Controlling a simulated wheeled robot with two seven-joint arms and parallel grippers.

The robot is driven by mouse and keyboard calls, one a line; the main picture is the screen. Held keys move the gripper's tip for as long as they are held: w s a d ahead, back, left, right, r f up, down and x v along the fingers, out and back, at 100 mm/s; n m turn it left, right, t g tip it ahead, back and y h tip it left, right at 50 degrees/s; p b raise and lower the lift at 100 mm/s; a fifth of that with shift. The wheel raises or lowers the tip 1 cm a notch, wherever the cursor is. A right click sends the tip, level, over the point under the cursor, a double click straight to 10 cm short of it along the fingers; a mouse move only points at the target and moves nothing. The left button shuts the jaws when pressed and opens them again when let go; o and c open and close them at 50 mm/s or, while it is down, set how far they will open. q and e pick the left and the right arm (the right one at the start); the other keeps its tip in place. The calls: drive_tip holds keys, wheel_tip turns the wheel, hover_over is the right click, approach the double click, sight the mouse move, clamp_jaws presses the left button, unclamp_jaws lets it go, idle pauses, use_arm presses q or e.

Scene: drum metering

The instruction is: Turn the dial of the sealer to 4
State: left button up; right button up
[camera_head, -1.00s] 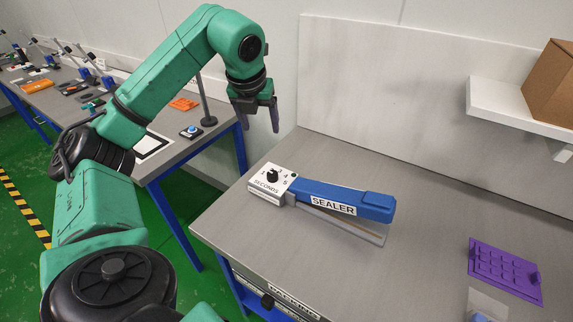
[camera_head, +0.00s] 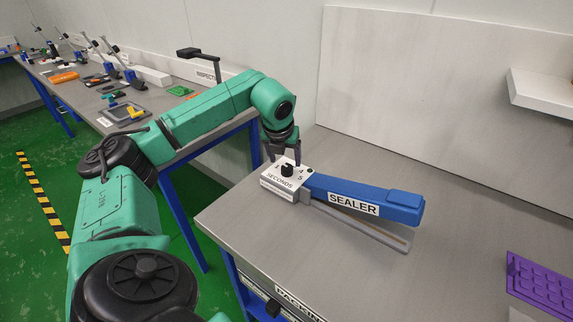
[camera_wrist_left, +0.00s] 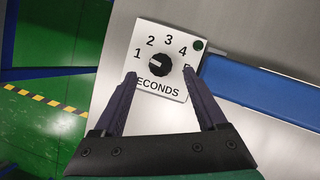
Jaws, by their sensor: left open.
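The sealer (camera_head: 362,197) lies on the grey bench, with a long blue arm and a white box at its left end. The black dial (camera_wrist_left: 159,65) is on the white plate (camera_wrist_left: 144,42), marked 1 to 5 above the word SECONDS. Its white mark points left, nearest the 1. The dial also shows in the head view (camera_head: 287,170). My left gripper (camera_head: 285,158) is open, just above the plate. In the wrist view its fingers (camera_wrist_left: 160,74) stand on either side of the dial, apart from it; the right one partly covers the 5. My right gripper is in neither current view.
A purple tray (camera_head: 541,284) lies at the bench's right front. A white shelf (camera_head: 541,97) is on the back panel (camera_head: 420,90). A second bench with several tools stands behind my left arm. The bench top between sealer and tray is clear.

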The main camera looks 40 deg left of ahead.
sight(287, 167)
use_arm(q)
drive_tip(key=x, duration=0.4)
drive_tip(key=shift+w+f, duration=0.1)
drive_tip(key=shift+f, duration=0.05)
clamp_jaws()
